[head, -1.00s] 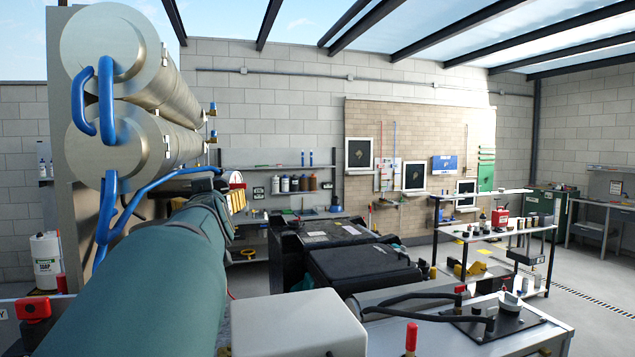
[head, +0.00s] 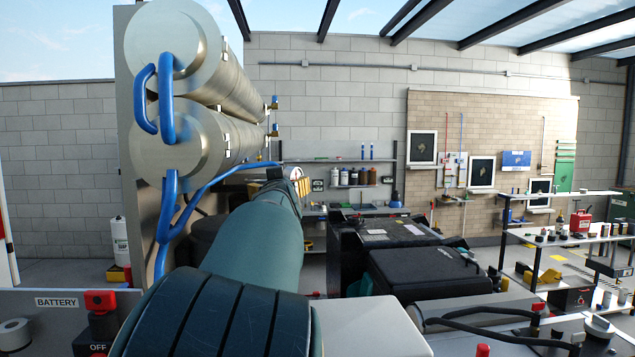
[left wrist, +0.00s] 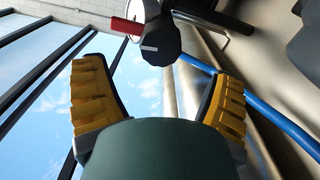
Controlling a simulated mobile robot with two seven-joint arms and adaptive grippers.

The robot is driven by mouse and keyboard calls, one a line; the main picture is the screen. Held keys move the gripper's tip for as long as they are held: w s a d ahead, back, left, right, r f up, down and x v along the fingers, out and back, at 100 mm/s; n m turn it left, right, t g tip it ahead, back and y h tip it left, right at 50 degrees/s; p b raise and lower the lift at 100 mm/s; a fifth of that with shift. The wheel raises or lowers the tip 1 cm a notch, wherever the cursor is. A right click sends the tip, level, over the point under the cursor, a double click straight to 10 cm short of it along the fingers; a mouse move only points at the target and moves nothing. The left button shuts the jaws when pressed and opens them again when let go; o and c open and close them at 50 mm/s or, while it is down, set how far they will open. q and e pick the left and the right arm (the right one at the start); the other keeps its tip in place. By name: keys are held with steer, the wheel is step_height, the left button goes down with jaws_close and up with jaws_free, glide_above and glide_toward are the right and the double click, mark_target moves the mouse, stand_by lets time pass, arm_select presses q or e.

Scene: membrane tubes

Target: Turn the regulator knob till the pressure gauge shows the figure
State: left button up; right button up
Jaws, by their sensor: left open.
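In the left wrist view a black regulator knob (left wrist: 160,45) with a pale mark on it stands just beyond and between the fingertips. My left gripper (left wrist: 157,80) is open with yellow ribbed pads on both sides, empty and apart from the knob. Part of a white round gauge face (left wrist: 147,10) shows behind the knob; its needle and figures cannot be read. In the head view my left gripper (head: 303,187) shows at the end of my teal arm, in front of the gauge (head: 294,172), which is mostly hidden. The knob is hidden there. My right gripper is not in view.
Two big metal membrane tubes (head: 180,135) with blue hoses (head: 168,190) stand close left of my arm. A red handle (left wrist: 127,26) sits beside the knob. Black cases (head: 430,275) lie right of my arm. A bench with a battery switch (head: 100,302) is at lower left.

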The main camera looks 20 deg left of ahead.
arm_select(q)
steer(key=shift+p+x, duration=0.55)
steer(key=shift+x, duration=2.85)
steer(key=c, duration=1.2)
steer(key=shift+a+n, duration=0.1)
steer(key=shift+n, duration=0.6)
steer(key=o, duration=1.2)
steer(key=shift+s, duration=0.1)
